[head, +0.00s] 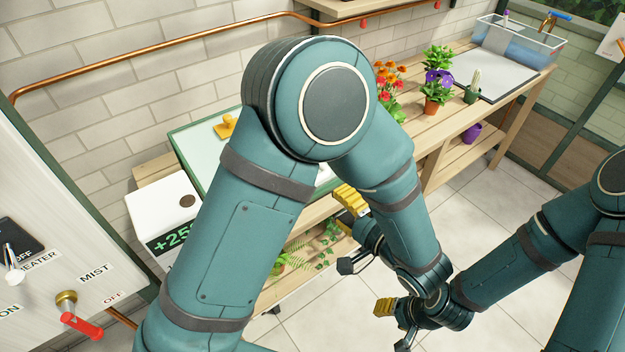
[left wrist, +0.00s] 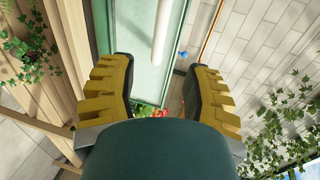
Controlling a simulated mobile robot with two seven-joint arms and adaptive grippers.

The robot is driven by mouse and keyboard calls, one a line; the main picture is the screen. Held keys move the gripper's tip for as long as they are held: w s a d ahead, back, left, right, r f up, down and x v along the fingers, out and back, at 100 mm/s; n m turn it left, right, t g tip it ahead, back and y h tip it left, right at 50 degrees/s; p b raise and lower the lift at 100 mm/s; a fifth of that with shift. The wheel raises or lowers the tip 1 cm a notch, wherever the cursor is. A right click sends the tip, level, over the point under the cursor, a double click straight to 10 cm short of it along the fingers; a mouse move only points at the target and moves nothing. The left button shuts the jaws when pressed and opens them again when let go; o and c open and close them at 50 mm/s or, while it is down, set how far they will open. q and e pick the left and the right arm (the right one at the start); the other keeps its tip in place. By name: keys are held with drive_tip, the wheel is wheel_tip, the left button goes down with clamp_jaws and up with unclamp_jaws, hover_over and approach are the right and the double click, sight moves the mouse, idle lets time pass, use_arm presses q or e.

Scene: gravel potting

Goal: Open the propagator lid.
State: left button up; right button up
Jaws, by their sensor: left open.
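The propagator (head: 187,141) appears to be the green-framed box with a pale top on the bench by the wall, partly hidden behind my left arm. A yellow knob-like piece (head: 226,126) shows on its top. I cannot tell whether the lid is shut. My left gripper (head: 347,232) is open and empty, in front of the bench to the right of the propagator. In the left wrist view a green-framed pale panel (left wrist: 143,50) shows beyond the spread yellow fingers, with a white bar (left wrist: 162,32). My right gripper (head: 390,320) is low over the floor; its finger gap is unclear.
A white scale (head: 165,215) with a green display stands left of the propagator. Potted flowers (head: 437,90) and a grey mat (head: 492,75) are on the bench at right. A control panel (head: 60,240) with switches stands at far left. Floor in front is clear.

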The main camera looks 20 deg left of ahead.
use_arm(q)
drive_tip(key=x, duration=1.1)
clamp_jaws()
